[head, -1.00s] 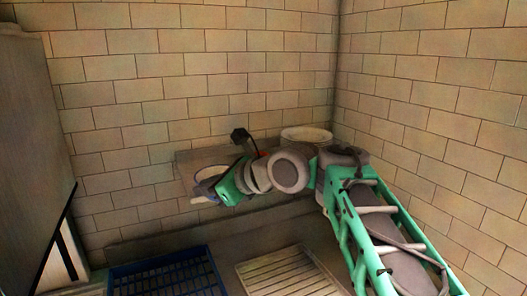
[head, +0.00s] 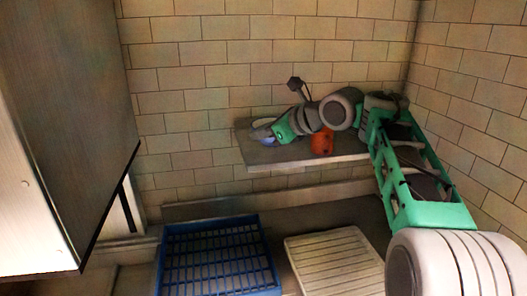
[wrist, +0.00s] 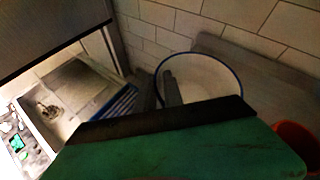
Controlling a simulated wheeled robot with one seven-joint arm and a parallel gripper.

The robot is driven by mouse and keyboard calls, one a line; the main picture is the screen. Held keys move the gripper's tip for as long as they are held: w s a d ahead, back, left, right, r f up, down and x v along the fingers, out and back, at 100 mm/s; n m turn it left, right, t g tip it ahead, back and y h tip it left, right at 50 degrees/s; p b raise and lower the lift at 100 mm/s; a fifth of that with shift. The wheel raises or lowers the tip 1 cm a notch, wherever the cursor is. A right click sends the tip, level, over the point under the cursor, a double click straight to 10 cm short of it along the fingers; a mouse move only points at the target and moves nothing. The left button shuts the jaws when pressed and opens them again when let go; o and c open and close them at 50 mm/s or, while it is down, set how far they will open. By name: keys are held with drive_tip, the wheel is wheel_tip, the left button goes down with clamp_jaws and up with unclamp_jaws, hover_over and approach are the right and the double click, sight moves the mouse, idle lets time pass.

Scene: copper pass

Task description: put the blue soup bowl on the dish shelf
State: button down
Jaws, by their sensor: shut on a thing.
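The blue soup bowl (head: 262,139) shows small and partly hidden at the left end of the wall shelf in the head view. In the wrist view the bowl (wrist: 207,75) has a pale inside and a thin blue rim. My gripper (head: 263,130) is shut on the bowl's rim; a dark finger (wrist: 171,90) reaches inside it in the wrist view. The dish shelf (head: 275,156) is a grey board on the tiled wall; it also shows in the wrist view (wrist: 255,65). I cannot tell whether the bowl touches it.
A red-orange thing (head: 322,141) stands on the shelf under my arm. Below are a blue crate (head: 217,222) and a pale slatted rack (head: 335,262). A grey cabinet (head: 70,110) hangs close at left. The shelf's right part is behind my arm.

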sight(262, 143)
drive_tip(key=shift+w+f, duration=0.25)
drive_tip(key=shift+w, duration=0.05)
drive_tip(key=shift+w+d+f, duration=0.1)
drive_tip(key=shift+w+f, duration=0.1)
drive_tip(key=shift+f, duration=0.8)
drive_tip(key=shift+w+f, duration=0.15)
drive_tip(key=shift+f, duration=0.8)
drive_tip(key=shift+f, duration=0.15)
drive_tip(key=c, duration=1.5)
unclamp_jaws()
drive_tip(key=shift+o, duration=0.2)
